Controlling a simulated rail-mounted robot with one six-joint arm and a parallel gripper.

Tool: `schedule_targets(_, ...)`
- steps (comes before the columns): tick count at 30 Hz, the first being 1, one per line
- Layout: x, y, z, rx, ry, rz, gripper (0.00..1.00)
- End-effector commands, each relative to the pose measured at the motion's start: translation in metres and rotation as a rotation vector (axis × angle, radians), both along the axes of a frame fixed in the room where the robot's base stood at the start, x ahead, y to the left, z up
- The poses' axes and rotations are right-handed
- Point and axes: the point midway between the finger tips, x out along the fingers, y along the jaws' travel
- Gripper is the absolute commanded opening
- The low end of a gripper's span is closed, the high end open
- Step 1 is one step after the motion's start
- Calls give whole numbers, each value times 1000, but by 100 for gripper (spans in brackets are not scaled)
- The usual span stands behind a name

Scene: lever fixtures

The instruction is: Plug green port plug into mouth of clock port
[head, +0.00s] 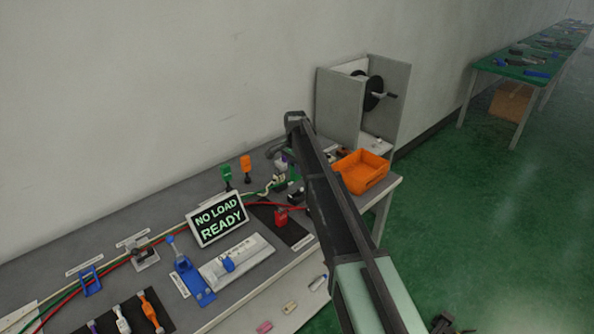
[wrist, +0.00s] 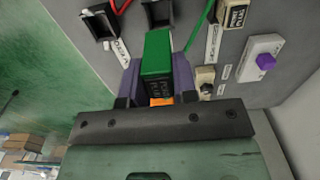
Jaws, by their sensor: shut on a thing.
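In the wrist view, my gripper (wrist: 155,85) is shut on the green port plug (wrist: 157,52), a green block with a dark lettered face, between purple-grey fingers. Beyond it on the grey panel are two dark square port mouths, one at upper left (wrist: 99,22) and one at top centre (wrist: 158,12). The plug's far end points toward the panel; I cannot tell whether it touches. In the head view, my arm mostly hides the gripper and ports.
In the wrist view, a white box with a purple button (wrist: 265,62) and a cream-and-black fitting (wrist: 232,14) stand at right. In the head view, an orange bin (head: 362,172), a sign reading NO LOAD READY (head: 217,217) and a reel stand (head: 340,105) surround my arm.

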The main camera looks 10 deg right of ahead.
Motion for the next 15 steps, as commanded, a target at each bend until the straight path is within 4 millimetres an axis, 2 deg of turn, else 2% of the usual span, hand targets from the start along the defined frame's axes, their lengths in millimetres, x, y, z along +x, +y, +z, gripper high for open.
schedule_targets(8,0,0,-7,0,0,1,0)
schedule_targets(15,0,0,-34,0,0,1,0)
